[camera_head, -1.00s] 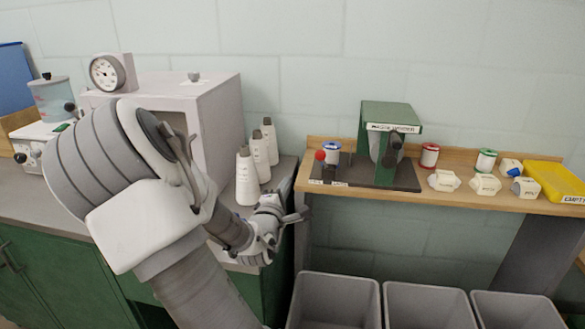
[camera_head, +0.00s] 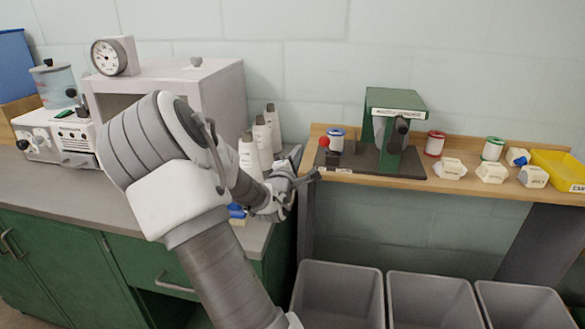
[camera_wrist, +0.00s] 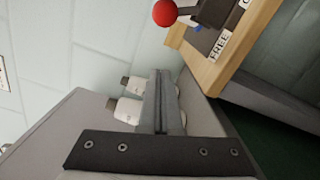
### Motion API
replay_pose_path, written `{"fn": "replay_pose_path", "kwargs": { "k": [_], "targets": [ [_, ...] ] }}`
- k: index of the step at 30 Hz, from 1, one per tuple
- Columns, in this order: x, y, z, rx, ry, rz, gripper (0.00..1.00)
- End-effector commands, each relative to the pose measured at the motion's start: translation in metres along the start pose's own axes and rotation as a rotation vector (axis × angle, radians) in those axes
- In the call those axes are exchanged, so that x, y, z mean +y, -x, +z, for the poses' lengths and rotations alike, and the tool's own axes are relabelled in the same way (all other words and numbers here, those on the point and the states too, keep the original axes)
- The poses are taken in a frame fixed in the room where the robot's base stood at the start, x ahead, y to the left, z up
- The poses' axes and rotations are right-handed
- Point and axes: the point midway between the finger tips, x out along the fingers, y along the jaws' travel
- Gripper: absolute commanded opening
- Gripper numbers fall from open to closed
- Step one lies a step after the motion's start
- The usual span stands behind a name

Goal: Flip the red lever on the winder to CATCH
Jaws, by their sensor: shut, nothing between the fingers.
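The green winder (camera_head: 388,135) stands on a dark base on the wooden shelf. Its lever has a red ball knob (camera_head: 324,142) at the base's left end; the knob also shows at the top of the wrist view (camera_wrist: 164,12). A "FREE" label (camera_wrist: 220,43) is readable near the lever in the wrist view; no CATCH label is readable. My gripper (camera_head: 314,176) is shut and empty, just below and left of the knob, apart from it. Its closed fingers (camera_wrist: 160,85) point toward the shelf end in the wrist view.
White cones (camera_head: 262,138) stand close behind my gripper on the grey counter (camera_head: 60,190). Spools (camera_head: 435,143), white blocks and a yellow tray (camera_head: 560,170) sit right of the winder. Grey bins (camera_head: 340,290) stand below the shelf.

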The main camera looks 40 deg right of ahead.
Motion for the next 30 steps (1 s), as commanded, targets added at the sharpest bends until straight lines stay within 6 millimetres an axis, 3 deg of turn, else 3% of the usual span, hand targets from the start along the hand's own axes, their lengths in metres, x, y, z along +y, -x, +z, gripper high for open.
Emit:
{"fn": "replay_pose_path", "kwargs": {
  "k": [3, 6, 12, 30],
  "targets": [
    [-0.002, -0.023, 0.001, -0.002, 0.001, 0.002, 0.00],
    [-0.002, -0.025, 0.019, -0.005, -0.003, 0.000, 0.00],
    [-0.001, -0.029, 0.036, -0.001, -0.001, 0.000, 0.00],
    [0.001, -0.029, 0.040, 0.000, -0.024, -0.002, 0.00]
  ]
}}
